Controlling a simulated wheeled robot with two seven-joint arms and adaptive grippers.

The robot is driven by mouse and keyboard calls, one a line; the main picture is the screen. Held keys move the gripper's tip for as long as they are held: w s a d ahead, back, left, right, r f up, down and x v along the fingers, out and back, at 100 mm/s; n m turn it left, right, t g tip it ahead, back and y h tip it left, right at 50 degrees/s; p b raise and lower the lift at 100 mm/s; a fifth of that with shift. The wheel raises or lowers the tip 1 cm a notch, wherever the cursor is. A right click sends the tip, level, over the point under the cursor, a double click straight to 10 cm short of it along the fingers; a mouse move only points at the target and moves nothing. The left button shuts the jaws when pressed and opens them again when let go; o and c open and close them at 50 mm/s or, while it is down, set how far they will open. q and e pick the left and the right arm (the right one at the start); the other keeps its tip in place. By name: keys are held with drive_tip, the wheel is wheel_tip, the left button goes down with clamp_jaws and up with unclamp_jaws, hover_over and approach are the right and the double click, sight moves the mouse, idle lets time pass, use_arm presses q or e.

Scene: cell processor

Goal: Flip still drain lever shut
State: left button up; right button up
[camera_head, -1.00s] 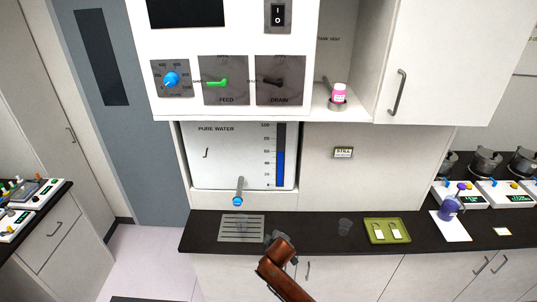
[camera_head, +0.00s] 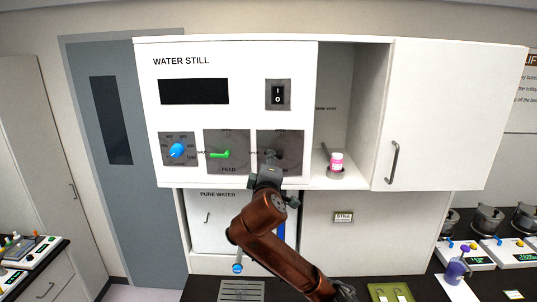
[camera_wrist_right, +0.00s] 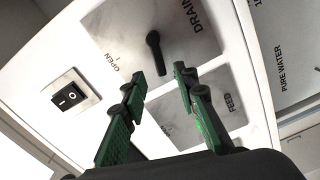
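The drain lever is a black handle on the grey DRAIN plate (camera_head: 292,144) of the white water still. My right gripper (camera_head: 268,170) is just in front of the plate and partly covers the lever. In the wrist view the right gripper (camera_wrist_right: 160,80) is open, its green-padded fingers to either side of the lever's free end, with gaps visible. My left gripper is out of view.
The green feed lever (camera_head: 219,154) and blue knob (camera_head: 176,151) are left of the drain plate. A black rocker switch (camera_head: 278,95) is above. A pink-labelled bottle (camera_head: 336,162) stands in the niche at right. A cabinet door handle (camera_head: 392,162) sticks out farther right.

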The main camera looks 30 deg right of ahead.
drive_tip(key=p+x, duration=0.1)
drive_tip(key=x, duration=0.4)
drive_tip(key=shift+a, duration=0.1)
clamp_jaws()
idle(0.3)
